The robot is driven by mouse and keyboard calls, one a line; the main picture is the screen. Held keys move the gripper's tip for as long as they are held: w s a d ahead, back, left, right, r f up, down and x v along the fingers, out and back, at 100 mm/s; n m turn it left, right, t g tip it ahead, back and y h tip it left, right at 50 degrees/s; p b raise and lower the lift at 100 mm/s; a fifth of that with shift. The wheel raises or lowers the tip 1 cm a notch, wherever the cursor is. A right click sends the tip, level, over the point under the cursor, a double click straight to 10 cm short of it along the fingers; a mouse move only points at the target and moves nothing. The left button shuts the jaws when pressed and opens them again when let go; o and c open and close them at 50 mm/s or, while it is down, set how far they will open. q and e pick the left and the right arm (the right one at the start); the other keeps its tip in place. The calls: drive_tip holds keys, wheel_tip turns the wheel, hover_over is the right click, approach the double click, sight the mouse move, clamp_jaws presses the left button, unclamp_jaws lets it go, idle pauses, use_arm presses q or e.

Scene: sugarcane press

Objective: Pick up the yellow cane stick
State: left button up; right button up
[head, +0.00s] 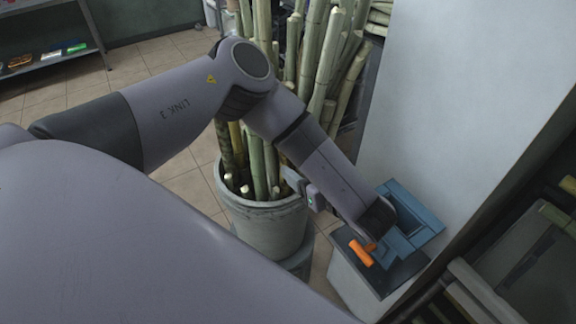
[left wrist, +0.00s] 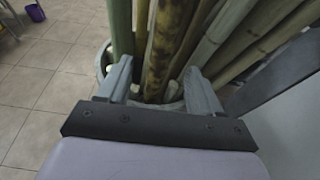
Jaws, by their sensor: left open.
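Several cane sticks stand upright in a grey bucket (head: 265,215) in the head view. In the left wrist view a yellow-brown, dark-mottled cane stick (left wrist: 170,42) stands near the middle, with a green stick to its left and paler ones to its right. My left gripper (head: 303,188) is beside the bucket's rim. In the left wrist view its two fingers (left wrist: 157,75) are apart, with the mottled stick beyond and between them. My right gripper is not in view.
A blue metal frame (head: 412,215) and an orange piece (head: 361,253) sit on a stand right of the bucket, close to my left wrist. A pale wall panel (head: 445,90) rises behind. More canes lean at the back. Tiled floor is open at left.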

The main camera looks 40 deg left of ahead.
use_arm(q)
drive_tip(key=shift+x, duration=2.85)
drive_tip(key=shift+w+d, duration=0.1)
drive_tip(key=shift+r, duration=0.1)
clamp_jaws()
